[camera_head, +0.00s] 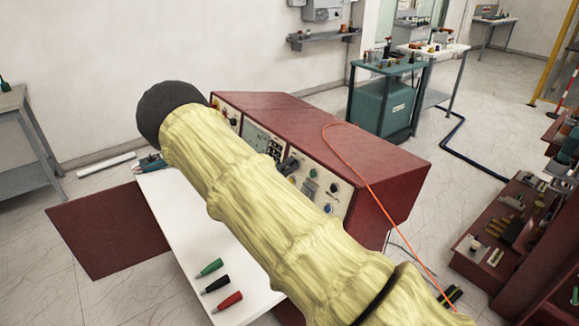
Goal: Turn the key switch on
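The red sloped control console (345,150) stands in the middle of the camera_head view. Its front panel (338,190) carries dials, knobs and small buttons. Which of these is the key switch I cannot tell; it is too small or hidden. My arm, in a pale yellow sleeve with a dark rounded end, crosses from bottom right to upper left and covers much of the panel's lower part. I cannot make out my gripper or its fingers. A small dark part (289,165) shows against the panel beside my arm; I cannot tell what it is.
A white worktop (180,215) in front of the console holds green, black and red plugs (218,284). An orange cable (372,182) runs over the console. A red cabinet (500,240) stands at right, a teal cart (385,100) behind. Floor is open at left.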

